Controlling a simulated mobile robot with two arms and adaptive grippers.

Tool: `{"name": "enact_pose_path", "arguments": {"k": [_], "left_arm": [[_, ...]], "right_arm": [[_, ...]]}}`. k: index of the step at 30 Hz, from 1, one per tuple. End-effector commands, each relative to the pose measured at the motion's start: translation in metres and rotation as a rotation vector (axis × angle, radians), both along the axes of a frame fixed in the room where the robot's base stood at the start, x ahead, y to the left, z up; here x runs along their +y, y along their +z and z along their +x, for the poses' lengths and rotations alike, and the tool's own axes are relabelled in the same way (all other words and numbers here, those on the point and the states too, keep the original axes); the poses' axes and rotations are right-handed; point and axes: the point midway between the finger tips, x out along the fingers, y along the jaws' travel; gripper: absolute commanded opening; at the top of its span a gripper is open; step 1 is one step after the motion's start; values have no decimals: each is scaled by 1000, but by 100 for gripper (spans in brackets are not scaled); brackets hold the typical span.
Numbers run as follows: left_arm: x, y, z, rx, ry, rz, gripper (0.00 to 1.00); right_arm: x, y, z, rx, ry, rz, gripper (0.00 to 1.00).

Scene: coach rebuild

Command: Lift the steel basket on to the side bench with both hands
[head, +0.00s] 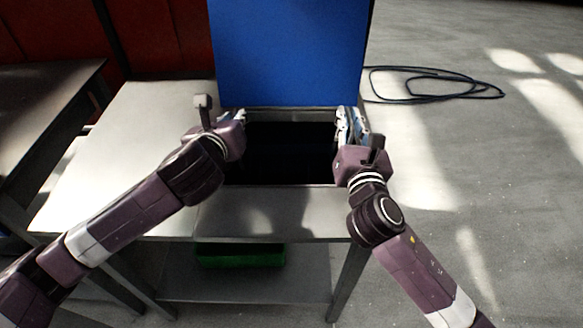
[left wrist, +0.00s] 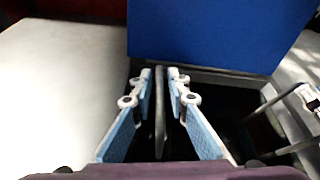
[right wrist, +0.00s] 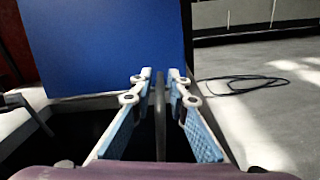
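The steel basket is hard to make out in the dark, open well; its grey side handle stands as an upright bar (left wrist: 160,115) between my left fingers, and another bar (right wrist: 160,120) stands between my right fingers. My left gripper (head: 231,117) is at the well's left side and my right gripper (head: 352,125) at its right side. Both point down and away. In the wrist views the fingers straddle the bars with narrow gaps visible, so both look open. The pale side bench (head: 120,135) lies to the left, its visible top bare.
A blue upright panel (head: 290,50) stands right behind the well. A metal rim (head: 210,200) borders the front. A green tray (head: 240,256) sits on the shelf below. A dark table (head: 45,100) is at far left; a black cable (head: 430,85) lies on the floor at right.

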Motion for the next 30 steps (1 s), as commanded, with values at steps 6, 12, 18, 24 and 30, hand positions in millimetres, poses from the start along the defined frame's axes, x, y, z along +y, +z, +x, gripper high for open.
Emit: {"name": "enact_pose_path", "arguments": {"k": [6, 12, 18, 24, 30], "left_arm": [[0, 0, 0, 0, 0, 0, 0], [0, 0, 0, 0, 0, 0, 0], [0, 2, 0, -3, 0, 0, 0], [0, 8, 0, -3, -1, -1, 0], [0, 23, 0, -4, -1, -1, 0]], "right_arm": [[0, 0, 0, 0, 0, 0, 0], [0, 0, 0, 0, 0, 0, 0], [0, 2, 0, -3, 1, 0, 0], [0, 7, 0, -3, 1, 0, 0], [0, 23, 0, -3, 1, 0, 0]]}}
